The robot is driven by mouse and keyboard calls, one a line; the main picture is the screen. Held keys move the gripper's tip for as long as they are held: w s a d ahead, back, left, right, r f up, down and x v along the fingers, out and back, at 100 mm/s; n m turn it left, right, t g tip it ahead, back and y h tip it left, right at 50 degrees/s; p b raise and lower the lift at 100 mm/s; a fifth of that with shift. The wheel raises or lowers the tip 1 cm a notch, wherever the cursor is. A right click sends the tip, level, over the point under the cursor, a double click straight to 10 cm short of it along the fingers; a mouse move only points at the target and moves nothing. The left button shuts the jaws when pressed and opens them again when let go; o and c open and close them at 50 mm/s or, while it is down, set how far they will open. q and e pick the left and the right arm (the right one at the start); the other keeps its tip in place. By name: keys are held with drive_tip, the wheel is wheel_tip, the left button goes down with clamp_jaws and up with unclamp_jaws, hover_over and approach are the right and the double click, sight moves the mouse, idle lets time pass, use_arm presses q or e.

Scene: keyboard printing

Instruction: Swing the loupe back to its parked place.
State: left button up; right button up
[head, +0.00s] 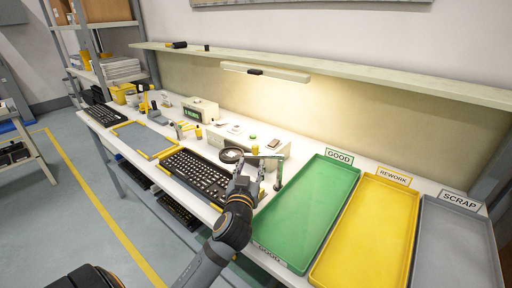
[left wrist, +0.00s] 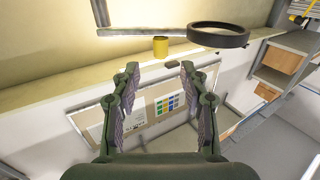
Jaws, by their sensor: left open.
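The loupe (head: 231,155) shows as a black ring above the bench, just right of a black keyboard (head: 195,176). In the left wrist view its dark ring (left wrist: 218,45) is at the upper right, beyond my fingers, with a yellow cylinder (left wrist: 160,46) to its left. My left gripper (head: 268,162) is over the bench between the loupe and the green tray. In the left wrist view my left gripper (left wrist: 158,72) has its fingers apart with nothing between them. The loupe ring is apart from the fingers. My right gripper is not seen.
Green GOOD (head: 312,210), yellow REWORK (head: 365,232) and grey SCRAP (head: 455,250) trays fill the right of the bench. A yellow-framed mat (head: 143,139) and small devices lie left. A shelf (head: 330,72) and lamp (head: 265,72) overhang the back.

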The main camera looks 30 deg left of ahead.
sight(255, 152)
use_arm(q)
drive_tip(key=x, duration=0.4)
drive_tip(key=shift+r+p, duration=0.1)
drive_tip(key=shift+p, duration=0.3)
drive_tip(key=p+x, duration=0.1)
drive_tip(key=x, duration=0.4)
drive_tip(key=shift+w, duration=0.1)
drive_tip(key=shift+w+a+f, duration=0.15)
drive_tip(key=shift+f, duration=0.15)
drive_tip(key=shift+c, duration=0.2)
clamp_jaws()
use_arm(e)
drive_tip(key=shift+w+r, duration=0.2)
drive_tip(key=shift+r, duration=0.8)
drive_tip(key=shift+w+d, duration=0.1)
